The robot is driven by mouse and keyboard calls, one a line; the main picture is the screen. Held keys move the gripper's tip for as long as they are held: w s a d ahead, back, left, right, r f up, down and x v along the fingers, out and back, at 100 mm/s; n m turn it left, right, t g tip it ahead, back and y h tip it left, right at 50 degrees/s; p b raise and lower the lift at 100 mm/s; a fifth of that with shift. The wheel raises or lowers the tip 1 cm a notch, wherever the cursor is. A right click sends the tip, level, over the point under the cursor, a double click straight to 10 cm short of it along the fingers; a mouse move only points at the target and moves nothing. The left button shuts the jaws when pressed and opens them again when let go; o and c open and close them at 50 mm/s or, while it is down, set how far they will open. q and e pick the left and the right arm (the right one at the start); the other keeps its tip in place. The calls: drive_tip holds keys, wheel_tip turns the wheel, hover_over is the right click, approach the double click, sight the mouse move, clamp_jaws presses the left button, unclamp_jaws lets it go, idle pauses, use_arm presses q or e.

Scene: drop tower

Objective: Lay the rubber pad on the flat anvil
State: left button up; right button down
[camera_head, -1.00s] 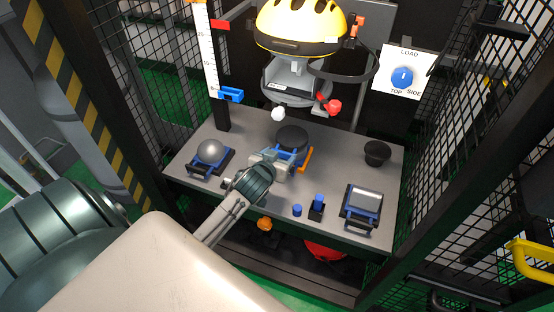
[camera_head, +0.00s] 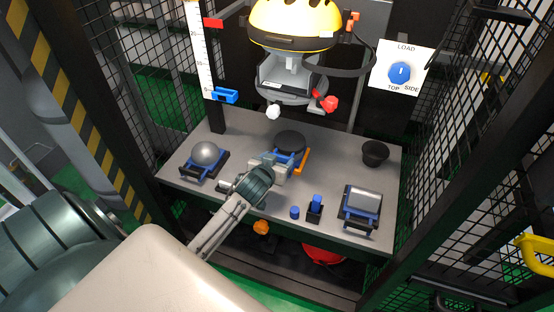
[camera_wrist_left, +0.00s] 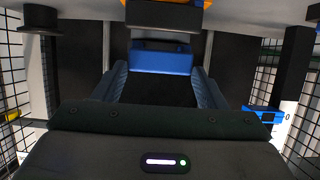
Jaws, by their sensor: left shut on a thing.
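A black round disc (camera_head: 290,141) lies flat on a blue frame (camera_head: 301,155) in the middle of the bench, below the raised helmet. I cannot tell whether the disc is the rubber pad or the top of the flat anvil. My left gripper (camera_head: 277,164) is at the front of this frame, low over the bench. In the left wrist view its two fingers (camera_wrist_left: 160,88) are on either side of a blue block (camera_wrist_left: 161,58), which looks like the frame's front part. The contact is partly hidden by the gripper. My right gripper is not in view.
A dome in a blue-black holder (camera_head: 205,154) stands at left, a bar-topped one (camera_head: 362,200) at right. Small blue pieces (camera_head: 316,204) stand near the front edge. A black cup (camera_head: 375,152) is at back right. The helmet (camera_head: 294,25) and its carriage hang above. Mesh walls flank the bench.

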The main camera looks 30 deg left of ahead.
use_arm(q)
drive_tip(key=shift+p, duration=0.35)
idle(0.3)
drive_tip(key=o, duration=1.3)
drive_tip(key=shift+f, duration=0.1)
